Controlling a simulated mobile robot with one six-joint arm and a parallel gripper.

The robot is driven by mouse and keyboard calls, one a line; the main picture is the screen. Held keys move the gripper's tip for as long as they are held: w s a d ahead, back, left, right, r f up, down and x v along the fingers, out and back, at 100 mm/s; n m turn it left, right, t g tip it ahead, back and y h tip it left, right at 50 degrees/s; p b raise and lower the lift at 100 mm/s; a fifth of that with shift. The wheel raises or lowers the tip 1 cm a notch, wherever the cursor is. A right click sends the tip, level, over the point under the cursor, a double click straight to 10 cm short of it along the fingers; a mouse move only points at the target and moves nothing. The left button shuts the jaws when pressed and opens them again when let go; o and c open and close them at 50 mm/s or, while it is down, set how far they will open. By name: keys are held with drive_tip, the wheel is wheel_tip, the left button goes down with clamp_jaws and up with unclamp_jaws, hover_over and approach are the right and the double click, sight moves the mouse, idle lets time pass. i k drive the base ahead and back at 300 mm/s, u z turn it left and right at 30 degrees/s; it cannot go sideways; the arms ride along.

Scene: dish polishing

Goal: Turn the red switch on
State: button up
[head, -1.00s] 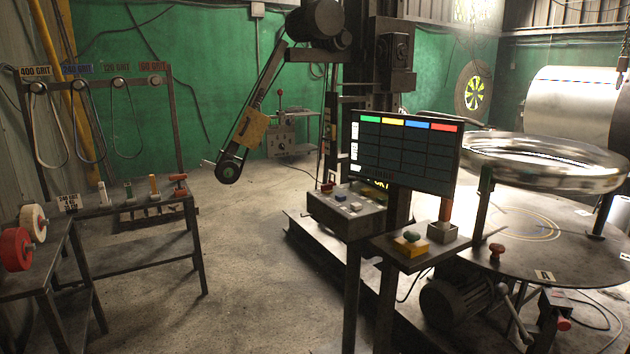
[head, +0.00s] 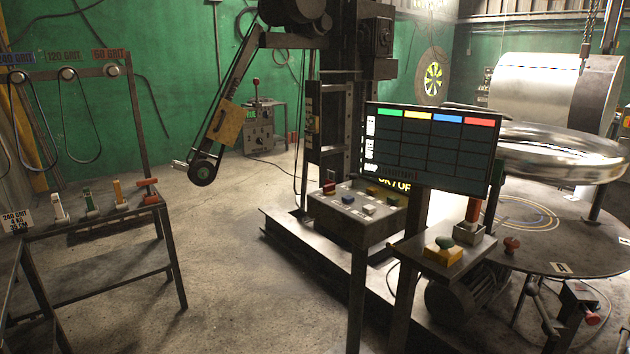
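A grey control box (head: 350,226) stands in the middle of the head view, left of and below a dark screen. A small red switch (head: 329,188) sits at the back left corner of its sloped top. The switch is too small for me to tell its position. Several blue, white and yellow controls share the same top, and part of a lit yellow display shows behind them. My gripper is not in view, and nothing is seen touching the switch.
The screen (head: 432,148) stands beside the box. A small shelf (head: 447,262) holds a yellow block with a green knob and a red-topped piece. A belt arm (head: 205,168) hangs left of the box. A tool rack (head: 105,205) stands at left. Open floor (head: 235,270) lies between.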

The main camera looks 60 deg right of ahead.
sight(329, 190)
drive_tip(key=i, duration=1.95)
drive_tip(key=z, duration=4.15)
drive_tip(key=i, duration=0.1)
drive_tip(key=u, duration=2.6)
drive_tip(key=i, duration=0.55)
